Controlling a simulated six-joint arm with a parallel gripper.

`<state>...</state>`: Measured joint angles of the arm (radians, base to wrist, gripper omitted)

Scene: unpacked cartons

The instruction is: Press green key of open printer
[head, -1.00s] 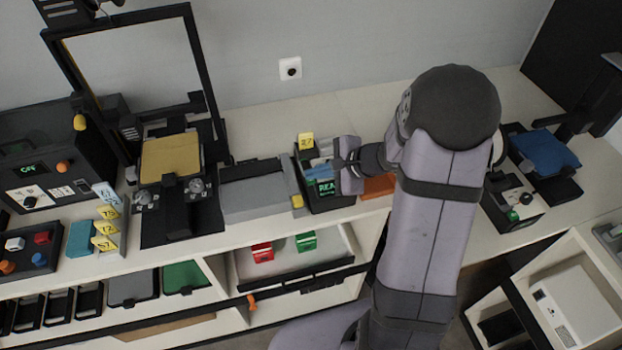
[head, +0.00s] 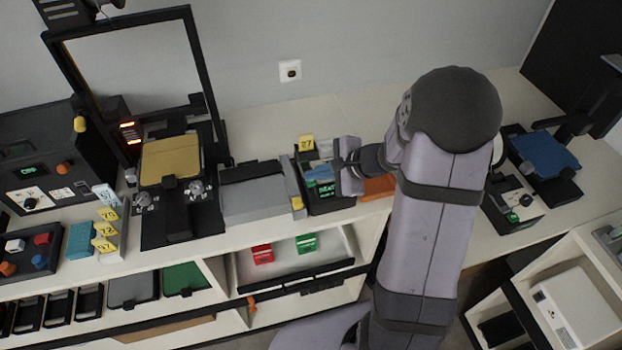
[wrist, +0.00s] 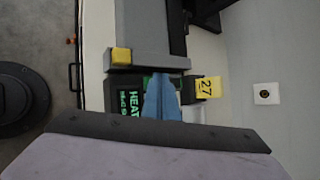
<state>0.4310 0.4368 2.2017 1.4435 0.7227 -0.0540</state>
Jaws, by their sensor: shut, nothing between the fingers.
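A small black device (head: 342,202), which I take for the printer, stands on the bench with a lit green display (head: 329,190). The display reads something like "HEAT", and it also shows in the wrist view (wrist: 131,104). My gripper (head: 312,172) is shut and empty, its blue fingers over the device's top. In the wrist view the fingertips (wrist: 160,78) reach a green patch (wrist: 148,82), perhaps the green key, mostly hidden by the fingers. I cannot tell whether they touch it.
A yellow tag (head: 306,141) marked 27 stands behind the device. A grey unit (head: 254,193) with a yellow block (head: 297,202) adjoins it on the left. An orange item (head: 378,188) lies to the right. A framed press (head: 170,160) stands further left.

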